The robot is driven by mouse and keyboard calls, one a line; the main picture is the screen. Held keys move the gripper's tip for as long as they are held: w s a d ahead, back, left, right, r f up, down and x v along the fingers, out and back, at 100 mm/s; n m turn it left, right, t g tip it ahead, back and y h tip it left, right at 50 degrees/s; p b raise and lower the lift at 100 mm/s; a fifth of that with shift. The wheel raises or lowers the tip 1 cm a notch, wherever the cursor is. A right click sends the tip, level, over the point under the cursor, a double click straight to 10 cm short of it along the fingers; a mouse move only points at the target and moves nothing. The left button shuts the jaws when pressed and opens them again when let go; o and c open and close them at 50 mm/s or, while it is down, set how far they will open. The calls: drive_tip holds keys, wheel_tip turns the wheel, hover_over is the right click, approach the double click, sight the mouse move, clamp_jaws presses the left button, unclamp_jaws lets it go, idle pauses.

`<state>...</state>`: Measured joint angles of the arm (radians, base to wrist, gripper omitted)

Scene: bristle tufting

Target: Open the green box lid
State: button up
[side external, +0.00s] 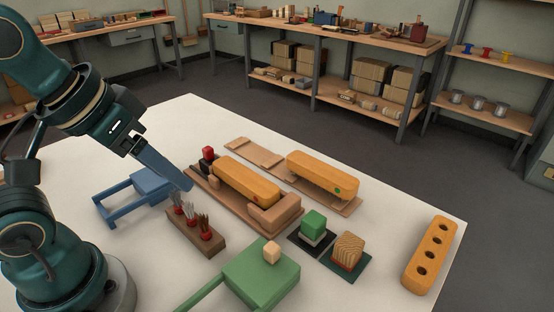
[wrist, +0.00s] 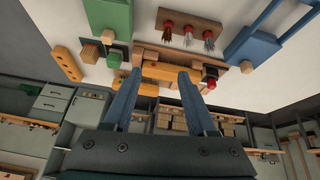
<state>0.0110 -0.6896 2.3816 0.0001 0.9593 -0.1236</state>
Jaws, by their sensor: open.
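The green box (side external: 255,280) stands at the front of the white table. Its flat green top carries a small pale wooden knob (side external: 271,253) and looks closed. Green rails reach from its left side toward the front. It also shows in the wrist view (wrist: 112,14) at the upper left, with the knob (wrist: 108,36) near its lower edge. My gripper (side external: 186,184) is up and to the left of the green box, above the table near the brush-tuft block, well apart from the knob. In the wrist view its two blue fingers (wrist: 160,73) are spread with nothing held.
A wooden block with several bristle tufts (side external: 192,237) stands between my arm and the green box. A blue box (side external: 151,184) is behind it. An orange brush body (side external: 247,180) lies in a wooden fixture (side external: 275,217). A green block (side external: 313,222) and a striped block (side external: 348,250) are right of the green box.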

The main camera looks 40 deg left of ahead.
drive_tip(key=w+d+r+g, duration=0.1)
drive_tip(key=w+d, duration=0.2)
drive_tip(key=w, duration=0.1)
drive_tip(key=m+g, duration=0.1)
drive_tip(key=g, duration=0.4)
hover_over(271, 246)
wheel_tip(271, 246, down, 8)
drive_tip(key=shift+w, duration=0.1)
drive_tip(key=shift+f, duration=2.6)
clamp_jaws()
